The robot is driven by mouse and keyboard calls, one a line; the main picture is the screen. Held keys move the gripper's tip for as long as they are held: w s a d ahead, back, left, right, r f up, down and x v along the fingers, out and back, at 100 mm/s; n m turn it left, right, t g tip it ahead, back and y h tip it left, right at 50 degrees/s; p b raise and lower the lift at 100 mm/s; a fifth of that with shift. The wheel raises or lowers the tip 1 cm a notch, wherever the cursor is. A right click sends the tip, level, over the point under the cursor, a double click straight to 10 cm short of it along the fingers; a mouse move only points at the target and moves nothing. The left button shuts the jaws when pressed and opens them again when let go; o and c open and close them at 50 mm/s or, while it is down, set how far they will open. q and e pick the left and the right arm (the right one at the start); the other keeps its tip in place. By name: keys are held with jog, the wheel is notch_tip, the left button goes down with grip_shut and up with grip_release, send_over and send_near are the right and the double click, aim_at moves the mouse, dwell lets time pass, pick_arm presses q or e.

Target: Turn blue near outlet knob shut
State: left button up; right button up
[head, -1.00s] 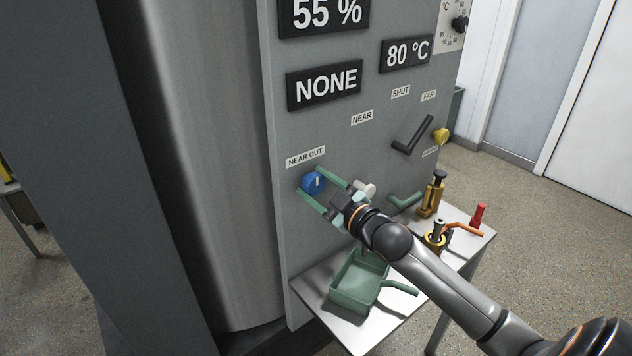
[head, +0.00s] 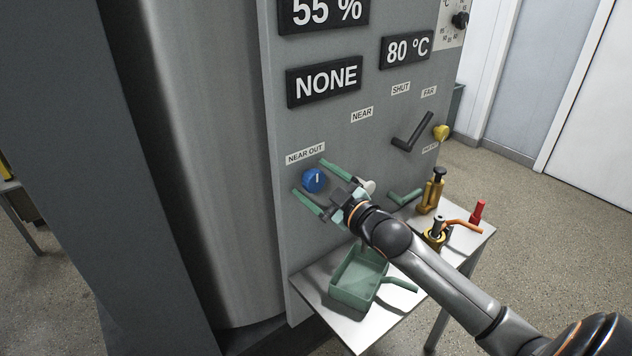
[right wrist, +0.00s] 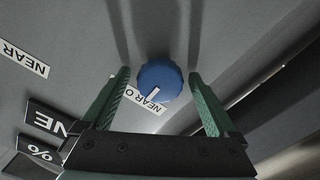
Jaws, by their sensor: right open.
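The blue near outlet knob (head: 314,180) sits on the grey panel just under the NEAR OUT label (head: 305,155). Its white mark points straight up in the head view. In the right wrist view the knob (right wrist: 160,80) lies between and a little beyond the fingertips, with its mark toward the label. My right gripper (head: 309,176) is open, its green fingers on either side of the knob and apart from it. It also shows in the right wrist view (right wrist: 159,75). My left gripper is not in view.
A small table (head: 318,312) below the panel holds a green tray (head: 350,298), brass tools (head: 431,192) and a red item (head: 478,212). A black lever (head: 412,135), a yellow knob (head: 441,132) and a green handle (head: 405,197) stick out right of my gripper.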

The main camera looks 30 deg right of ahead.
jog(key=s+b, duration=0.1)
jog(key=s, duration=1.1)
jog(key=shift+s+d+b, duration=0.25)
jog(key=shift+d+b, duration=0.15)
jog(key=shift+d, duration=0.05)
jog(key=shift+f, duration=0.1)
jog(key=s+a+f+m+g+h, duration=0.1)
jog(key=s+a+f+m+g, duration=0.2)
jog(key=f, duration=0.5)
jog(key=s+a+f+m+g+h, duration=0.15)
jog(key=s+f+g, duration=0.25)
jog(key=f, duration=0.4)
jog(key=s+a+f+g+y, duration=0.2)
jog(key=s+a+f+g, duration=0.5)
jog(key=s+a, duration=0.4)
jog(key=w+a+f+t+y, duration=0.1)
jog(key=w+a+f+t, duration=0.2)
jog(key=f, duration=0.8)
jog(key=shift+m+t+y, duration=0.35)
jog(key=shift+m+t, duration=0.1)
jog(key=shift+t, duration=0.65)
